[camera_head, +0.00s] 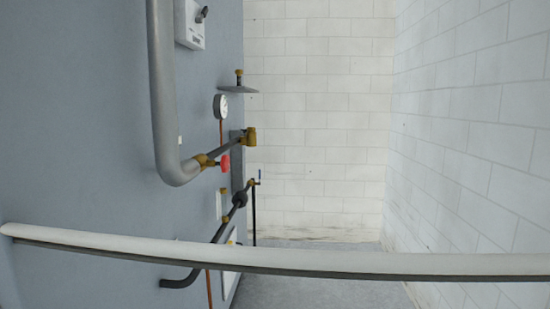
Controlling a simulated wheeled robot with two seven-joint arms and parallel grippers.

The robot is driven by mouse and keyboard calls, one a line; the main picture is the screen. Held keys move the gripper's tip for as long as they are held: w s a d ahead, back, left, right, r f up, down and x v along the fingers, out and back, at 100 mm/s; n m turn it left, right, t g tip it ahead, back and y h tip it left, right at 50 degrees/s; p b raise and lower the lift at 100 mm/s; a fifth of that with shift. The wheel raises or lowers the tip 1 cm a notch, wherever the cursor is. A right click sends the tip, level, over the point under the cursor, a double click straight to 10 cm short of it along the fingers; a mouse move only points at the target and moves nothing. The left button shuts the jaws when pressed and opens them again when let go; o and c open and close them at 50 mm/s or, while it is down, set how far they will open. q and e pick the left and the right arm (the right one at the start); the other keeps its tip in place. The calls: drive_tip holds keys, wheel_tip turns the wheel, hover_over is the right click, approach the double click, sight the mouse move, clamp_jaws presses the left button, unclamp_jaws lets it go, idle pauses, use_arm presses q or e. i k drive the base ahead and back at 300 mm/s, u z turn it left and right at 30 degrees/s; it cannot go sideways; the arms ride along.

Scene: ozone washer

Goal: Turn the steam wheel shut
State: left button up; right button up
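A small red handwheel (225,163) is mounted on a brass valve (207,161) on the thick grey pipe (163,95), at the left of the head view. It is seen nearly edge-on, so how far it is turned cannot be told. No label is readable, so I cannot confirm from the picture that it is the steam wheel. Neither of my grippers is in view, and nothing touches the red wheel.
A long white bar (300,260) crosses the foreground below the wheel. A round gauge (220,106), brass fitting (249,137) and thin dark pipe (213,243) are near the blue-grey panel (90,150). Open floor (310,290) lies before the white block wall (325,110).

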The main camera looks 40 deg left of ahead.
sight(225, 164)
drive_tip(key=u, duration=0.65)
drive_tip(key=i, duration=1.45)
drive_tip(key=u, duration=1.2)
